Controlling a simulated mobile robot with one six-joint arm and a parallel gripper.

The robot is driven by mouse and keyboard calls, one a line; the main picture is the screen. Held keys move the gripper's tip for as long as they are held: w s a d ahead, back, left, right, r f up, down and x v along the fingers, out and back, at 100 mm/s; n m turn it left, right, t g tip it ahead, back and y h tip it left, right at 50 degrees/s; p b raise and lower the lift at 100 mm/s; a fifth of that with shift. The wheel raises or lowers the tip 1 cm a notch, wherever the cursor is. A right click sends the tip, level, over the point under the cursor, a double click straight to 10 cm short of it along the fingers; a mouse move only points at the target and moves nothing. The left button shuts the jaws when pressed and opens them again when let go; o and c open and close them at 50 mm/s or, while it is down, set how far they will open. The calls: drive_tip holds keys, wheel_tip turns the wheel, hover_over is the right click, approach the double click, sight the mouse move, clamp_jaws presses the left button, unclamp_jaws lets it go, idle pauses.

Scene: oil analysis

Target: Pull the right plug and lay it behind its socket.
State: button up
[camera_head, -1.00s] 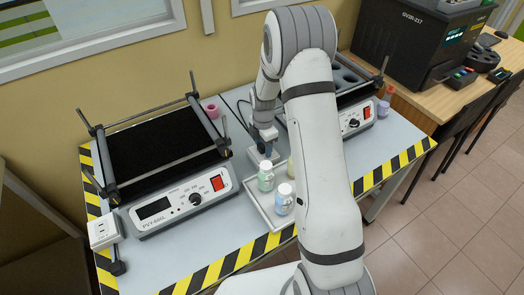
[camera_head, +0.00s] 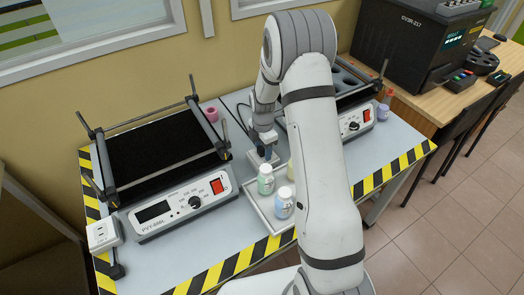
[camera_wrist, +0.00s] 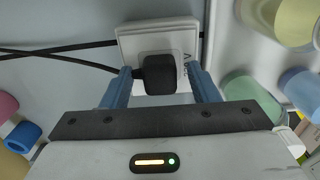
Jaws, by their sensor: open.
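The right plug (camera_wrist: 160,74) is a black block seated in a white socket (camera_wrist: 135,36) in the wrist view. Black cables run off to the left from behind it. My gripper (camera_wrist: 161,72) is open, with one blue finger on each side of the plug. Whether the fingers touch the plug I cannot tell. In the head view my gripper (camera_head: 264,153) is down at the socket (camera_head: 254,158) between the two machines. My gripper hides the plug there.
A tray (camera_head: 262,218) with several capped bottles stands close in front of the socket. The left machine (camera_head: 185,203) and another white socket (camera_head: 102,234) are at left. The right machine (camera_head: 356,119) is behind my arm.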

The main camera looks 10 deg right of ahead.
drive_tip(key=shift+c, duration=0.5)
clamp_jaws()
idle(0.4)
drive_tip(key=shift+r, duration=0.15)
drive_tip(key=shift+r+p, duration=1.4)
drive_tip(key=shift+r, duration=1.5)
